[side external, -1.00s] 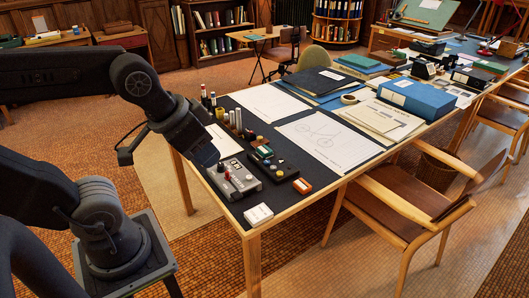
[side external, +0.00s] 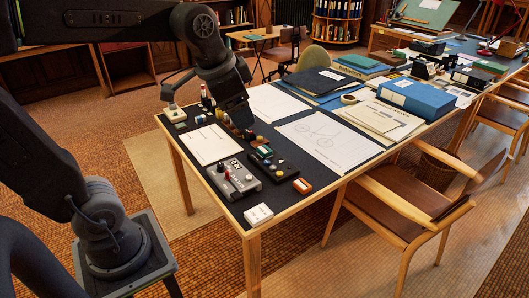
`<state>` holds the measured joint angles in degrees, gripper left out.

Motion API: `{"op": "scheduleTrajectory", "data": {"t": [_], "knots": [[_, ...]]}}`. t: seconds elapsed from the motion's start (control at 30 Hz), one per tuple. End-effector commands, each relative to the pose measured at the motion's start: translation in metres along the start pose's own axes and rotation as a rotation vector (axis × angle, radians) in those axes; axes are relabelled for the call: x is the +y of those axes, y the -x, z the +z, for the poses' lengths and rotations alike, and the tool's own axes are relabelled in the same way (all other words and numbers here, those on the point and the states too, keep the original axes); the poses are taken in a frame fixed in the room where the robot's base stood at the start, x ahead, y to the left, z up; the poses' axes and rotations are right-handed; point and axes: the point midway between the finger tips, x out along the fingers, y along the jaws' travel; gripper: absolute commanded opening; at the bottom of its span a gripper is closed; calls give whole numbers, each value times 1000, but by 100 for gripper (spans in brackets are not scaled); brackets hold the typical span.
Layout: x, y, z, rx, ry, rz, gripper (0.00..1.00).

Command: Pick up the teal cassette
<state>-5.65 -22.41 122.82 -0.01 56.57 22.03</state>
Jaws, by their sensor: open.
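My gripper (side external: 238,116) hangs over the back left part of the dark-topped table (side external: 222,204), close above a group of small upright items. It is open, and no object shows in it. I cannot pick out the teal cassette with certainty. A small greenish-teal flat piece (side external: 181,125) lies near the table's far left corner, left of my gripper. A dark box with a green and white top (side external: 264,152) lies just in front and right of my gripper. Both are too small to name surely. My gripper hides part of the table behind it.
A grey control box (side external: 236,178), an orange-labelled box (side external: 302,186) and a white card stack (side external: 258,214) stand toward the front. A white sheet (side external: 208,145) lies left. A drawing sheet (side external: 328,138) lies right. A blue box (side external: 416,98) stands farther right.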

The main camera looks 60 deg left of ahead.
Motion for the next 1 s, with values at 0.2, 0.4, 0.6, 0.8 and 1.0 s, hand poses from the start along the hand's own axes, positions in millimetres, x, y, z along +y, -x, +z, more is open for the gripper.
{"op": "scheduleTrajectory", "data": {"t": [0.2, 0.4, 0.6, 0.8, 1.0], "knots": [[-65, -30, -68, -90, -249, 17, 72], [-130, -78, -111, -156, -481, 61, 72], [-195, -144, -130, -207, -710, 131, 72], [-256, -221, -122, -236, -934, 220, 72], [-299, -292, -93, -237, -1133, 310, 72]]}}
